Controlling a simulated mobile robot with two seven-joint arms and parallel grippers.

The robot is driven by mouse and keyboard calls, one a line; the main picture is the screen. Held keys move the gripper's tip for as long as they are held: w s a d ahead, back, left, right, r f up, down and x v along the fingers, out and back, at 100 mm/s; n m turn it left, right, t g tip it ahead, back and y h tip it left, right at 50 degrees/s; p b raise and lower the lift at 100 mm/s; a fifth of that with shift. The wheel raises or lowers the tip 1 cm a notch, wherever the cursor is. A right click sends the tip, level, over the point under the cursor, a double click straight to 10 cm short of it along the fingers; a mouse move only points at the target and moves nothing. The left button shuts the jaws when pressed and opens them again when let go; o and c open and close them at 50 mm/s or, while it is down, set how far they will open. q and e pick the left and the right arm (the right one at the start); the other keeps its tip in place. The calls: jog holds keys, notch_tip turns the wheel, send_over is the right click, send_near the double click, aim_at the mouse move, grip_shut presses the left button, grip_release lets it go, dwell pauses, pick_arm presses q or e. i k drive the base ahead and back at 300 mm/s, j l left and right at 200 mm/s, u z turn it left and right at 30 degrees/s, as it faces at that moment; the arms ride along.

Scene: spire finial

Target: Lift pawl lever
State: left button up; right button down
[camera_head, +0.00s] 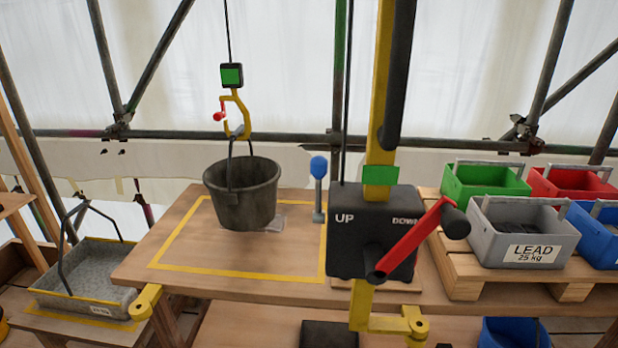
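A lever with a blue knob (318,168) stands upright on a short grey stem, just left of the black winch box (345,250); I take it to be the pawl lever. Whether its foot joins the winch or the tabletop is not clear. The winch box is marked UP and DOWN and has a red crank arm (415,238) with a black grip, angled up to the right. A dark bucket (243,198) hangs from a yellow hook (242,112) at or just above the table. Neither of my grippers is in view.
The wooden table (215,285) has a yellow taped outline. A grey tray (85,275) stands at left. Green (485,182), red (568,183), grey LEAD (520,235) and blue crates (600,235) sit on a pallet at right. A yellow post (380,150) rises behind the winch.

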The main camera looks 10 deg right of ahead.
aim_at(319, 164)
jog(key=i+j+z, duration=0.1)
jog(key=j+z, duration=0.2)
jog(key=z, duration=0.15)
jog(key=j+z, duration=0.7)
jog(key=j, duration=0.5)
jog(key=j+z, duration=0.1)
jog(key=j, duration=1.85)
